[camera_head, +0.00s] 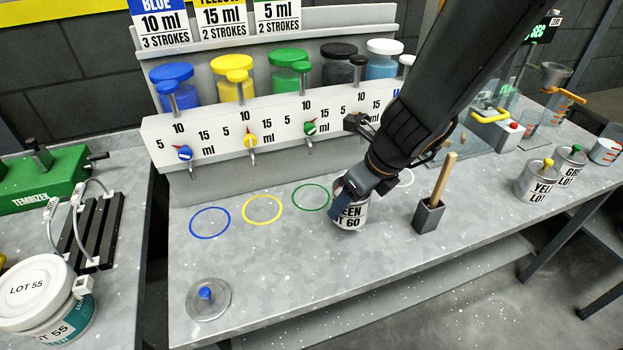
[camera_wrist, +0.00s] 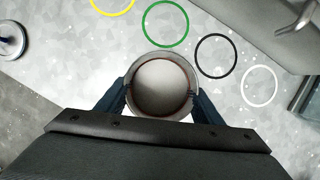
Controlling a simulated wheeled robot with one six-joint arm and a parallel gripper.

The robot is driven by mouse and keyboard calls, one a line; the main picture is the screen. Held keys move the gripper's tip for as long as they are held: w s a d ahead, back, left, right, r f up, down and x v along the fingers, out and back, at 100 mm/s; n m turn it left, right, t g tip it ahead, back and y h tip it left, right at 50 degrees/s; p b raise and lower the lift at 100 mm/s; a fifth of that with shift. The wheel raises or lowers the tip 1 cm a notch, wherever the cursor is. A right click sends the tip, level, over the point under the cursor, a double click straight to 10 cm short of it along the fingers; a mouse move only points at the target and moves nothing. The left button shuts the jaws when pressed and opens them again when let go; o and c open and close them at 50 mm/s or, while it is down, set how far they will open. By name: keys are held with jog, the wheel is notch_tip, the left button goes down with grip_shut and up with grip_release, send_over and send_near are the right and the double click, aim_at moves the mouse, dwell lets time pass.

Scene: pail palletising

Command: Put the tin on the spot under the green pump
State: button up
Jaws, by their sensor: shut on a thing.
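The tin (camera_head: 350,214) is a grey metal can with a white label reading "EEN" and "T 60". My gripper (camera_head: 352,196) is shut around it, and in the wrist view my gripper (camera_wrist: 163,92) has a finger on each side of the open-topped tin (camera_wrist: 162,86). The tin's inside looks pale and plain. The green pump (camera_head: 290,67) is on the dispenser rack. The green ring (camera_head: 311,197) marks the spot below it and is empty. In the wrist view the green ring (camera_wrist: 166,23) lies just beyond the tin. I cannot tell whether the tin touches the table.
Empty blue (camera_head: 210,222) and yellow (camera_head: 262,209) rings lie left of the green one. A lid with a blue knob (camera_head: 207,298) lies near the front left. Two labelled tins (camera_head: 537,181) stand far right.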

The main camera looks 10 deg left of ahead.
jog(key=w+a+p, duration=0.2)
jog(key=a, duration=0.1)
jog(key=w+a+p, duration=0.2)
jog(key=w+a, duration=0.1)
jog(key=a, duration=0.1)
jog(key=w+a+p, duration=0.2)
jog(key=a, duration=0.1)
jog(key=shift+w+a, duration=0.3)
jog(key=shift+f+b, duration=1.15)
jog(key=shift+f, duration=0.6)
jog(key=shift+d+f, duration=0.1)
jog(key=shift+f, duration=0.05)
jog(key=o, duration=1.4)
